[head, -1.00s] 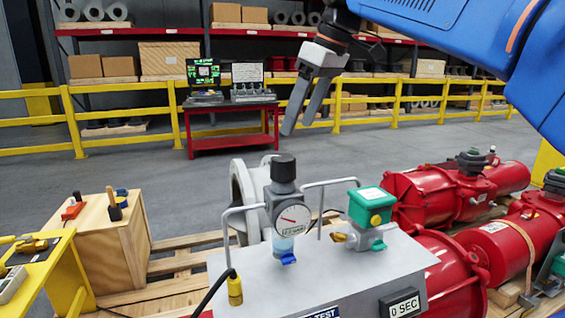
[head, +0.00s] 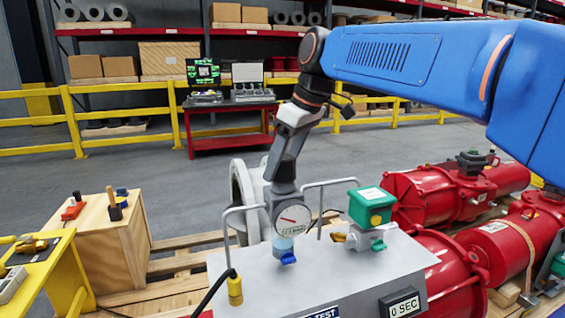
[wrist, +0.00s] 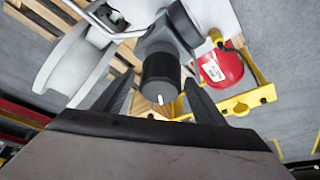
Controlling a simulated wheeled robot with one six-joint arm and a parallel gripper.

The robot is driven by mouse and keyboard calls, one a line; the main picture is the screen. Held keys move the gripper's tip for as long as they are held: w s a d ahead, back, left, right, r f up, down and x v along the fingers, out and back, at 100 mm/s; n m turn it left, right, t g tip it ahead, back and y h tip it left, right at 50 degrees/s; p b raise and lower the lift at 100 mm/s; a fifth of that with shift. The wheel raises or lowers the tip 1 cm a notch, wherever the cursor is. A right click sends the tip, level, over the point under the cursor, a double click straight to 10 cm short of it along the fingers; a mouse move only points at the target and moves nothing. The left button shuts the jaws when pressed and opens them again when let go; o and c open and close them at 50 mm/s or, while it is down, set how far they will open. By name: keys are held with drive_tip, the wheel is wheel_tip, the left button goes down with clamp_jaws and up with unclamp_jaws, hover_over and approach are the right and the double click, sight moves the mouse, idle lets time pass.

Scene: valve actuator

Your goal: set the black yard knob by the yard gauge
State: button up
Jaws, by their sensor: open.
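The black yard knob (wrist: 160,75) is a dark ribbed cylinder on top of the regulator, seen in the wrist view. My gripper (wrist: 157,88) is open, with one finger on each side of the knob; I cannot tell whether either touches it. In the head view my gripper (head: 284,172) comes down from above over the regulator and hides the knob. The round white yard gauge (head: 293,218) with a red needle faces the head camera just below. A clear bowl with a blue bottom piece (head: 287,256) hangs under it.
The regulator stands on a grey box (head: 330,275) between two metal handles (head: 241,208). A green-topped valve (head: 371,206) is close on the right. Red cylinders (head: 445,195) lie further right. A wooden crate (head: 100,240) stands at left.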

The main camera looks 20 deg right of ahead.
drive_tip(key=c, duration=1.1)
drive_tip(key=shift+o, duration=0.2)
drive_tip(key=m+h, duration=0.1)
drive_tip(key=m, duration=0.3)
drive_tip(key=shift+m+t+h, duration=0.4)
drive_tip(key=m+h, duration=0.2)
drive_tip(key=m, duration=0.3)
drive_tip(key=m+h, duration=0.1)
drive_tip(key=m, duration=0.4)
drive_tip(key=shift+g+h, duration=0.3)
drive_tip(key=shift+h, duration=0.1)
drive_tip(key=m+g+h, duration=0.1)
drive_tip(key=m, duration=0.3)
drive_tip(key=shift+d+m, duration=0.1)
drive_tip(key=shift+m, duration=0.3)
drive_tip(key=shift+g, duration=0.3)
